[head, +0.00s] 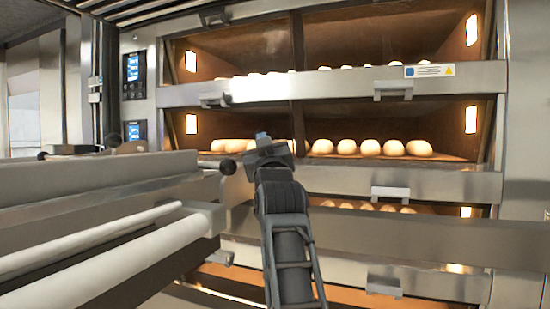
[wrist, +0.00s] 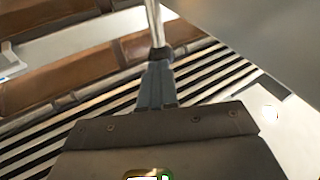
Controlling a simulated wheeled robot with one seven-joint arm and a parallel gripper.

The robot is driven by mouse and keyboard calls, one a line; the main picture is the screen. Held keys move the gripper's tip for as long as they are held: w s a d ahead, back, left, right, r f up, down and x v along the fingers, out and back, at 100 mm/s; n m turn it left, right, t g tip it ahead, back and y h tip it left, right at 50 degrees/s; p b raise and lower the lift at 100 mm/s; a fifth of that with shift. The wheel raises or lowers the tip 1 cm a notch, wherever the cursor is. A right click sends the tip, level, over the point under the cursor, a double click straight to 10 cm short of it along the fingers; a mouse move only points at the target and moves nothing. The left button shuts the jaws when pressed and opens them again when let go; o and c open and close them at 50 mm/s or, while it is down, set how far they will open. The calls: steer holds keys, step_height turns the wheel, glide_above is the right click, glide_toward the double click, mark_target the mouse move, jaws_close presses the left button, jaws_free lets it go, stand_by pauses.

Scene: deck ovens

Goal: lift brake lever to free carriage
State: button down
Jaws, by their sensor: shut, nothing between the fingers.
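The steel carriage (head: 95,178) fills the left of the head view, with pale rollers along its near side. A black ball knob (head: 228,167) sticks out from its right end; I cannot tell whether it belongs to the brake lever. My gripper (head: 263,137) is just right of and above that knob, in front of the ovens. In the wrist view my gripper (wrist: 157,72) shows as dark, closed fingers with nothing visibly held. A bright metal rod (wrist: 154,22) with a dark collar appears beyond the fingertips; contact is unclear.
Deck ovens (head: 340,178) with glowing chambers and rows of bread (head: 370,147) stand behind my gripper. Steel door handles (head: 392,89) jut from their fronts. Another dark knob (head: 42,156) is at the far left. Control screens (head: 134,67) are on the left oven panel.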

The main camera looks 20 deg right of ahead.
steer(key=shift+w+d+r, duration=0.9)
steer(key=shift+w+r, duration=0.25)
steer(key=shift+r, duration=0.05)
steer(key=shift+d+r, duration=0.1)
steer(key=shift+r, duration=0.1)
